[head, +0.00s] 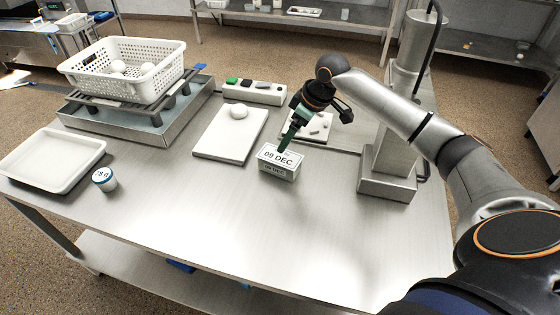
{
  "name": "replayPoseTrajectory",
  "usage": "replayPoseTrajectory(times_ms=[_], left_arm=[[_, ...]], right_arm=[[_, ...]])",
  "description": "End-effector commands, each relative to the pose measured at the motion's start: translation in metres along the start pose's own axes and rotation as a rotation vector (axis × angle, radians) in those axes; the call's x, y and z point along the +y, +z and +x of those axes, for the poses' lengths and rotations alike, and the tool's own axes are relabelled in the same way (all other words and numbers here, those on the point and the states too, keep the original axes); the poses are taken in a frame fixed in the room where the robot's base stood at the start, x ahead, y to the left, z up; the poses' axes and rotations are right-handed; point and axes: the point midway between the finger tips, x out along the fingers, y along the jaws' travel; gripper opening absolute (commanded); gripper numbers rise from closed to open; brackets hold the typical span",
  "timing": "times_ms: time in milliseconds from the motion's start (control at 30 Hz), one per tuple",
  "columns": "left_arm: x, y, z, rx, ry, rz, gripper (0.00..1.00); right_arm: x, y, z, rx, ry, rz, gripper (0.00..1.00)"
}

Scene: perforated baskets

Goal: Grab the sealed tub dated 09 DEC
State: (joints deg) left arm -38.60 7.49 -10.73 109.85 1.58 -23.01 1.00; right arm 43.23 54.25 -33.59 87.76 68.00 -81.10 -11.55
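The sealed tub (278,163) is a small white box with "09 DEC" in dark print on its top, near the middle of the steel table. More dark print is on its front side. My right gripper (288,140) reaches down from the right, with its green fingers at the tub's back edge. The fingers overlap the tub in the picture. I cannot tell whether they grip it, or whether the tub rests on the table. My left gripper is not in view.
A white cutting board (231,133) with a round white item lies left of the tub. A small round cup (104,179) and a shallow white tray (51,160) are at the left. A perforated basket (92,74) stands behind them. The front table (200,235) is clear.

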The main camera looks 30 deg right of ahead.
Motion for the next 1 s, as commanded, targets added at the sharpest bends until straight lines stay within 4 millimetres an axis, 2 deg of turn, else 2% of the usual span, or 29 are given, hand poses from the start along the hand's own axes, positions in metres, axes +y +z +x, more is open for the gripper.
replayPoseTrajectory(times_ms=[33, 200, 467, 700, 800, 1000], left_arm=[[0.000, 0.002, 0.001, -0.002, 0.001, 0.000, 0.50], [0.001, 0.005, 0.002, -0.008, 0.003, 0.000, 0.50], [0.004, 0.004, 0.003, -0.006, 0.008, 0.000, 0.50], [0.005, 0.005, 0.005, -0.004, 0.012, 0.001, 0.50], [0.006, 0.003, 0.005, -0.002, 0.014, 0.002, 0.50], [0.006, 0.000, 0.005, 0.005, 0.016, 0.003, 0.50]], right_arm=[[-0.002, 0.001, 0.012, -0.002, -0.004, 0.000, 1.00], [-0.002, 0.001, 0.043, -0.001, -0.004, 0.000, 1.00], [-0.001, 0.002, 0.064, -0.001, -0.001, 0.000, 1.00], [0.001, 0.008, 0.099, 0.000, -0.002, 0.000, 1.00], [0.001, 0.008, 0.108, 0.000, -0.001, -0.002, 1.00], [0.002, 0.008, 0.110, 0.001, 0.001, -0.002, 1.00]])
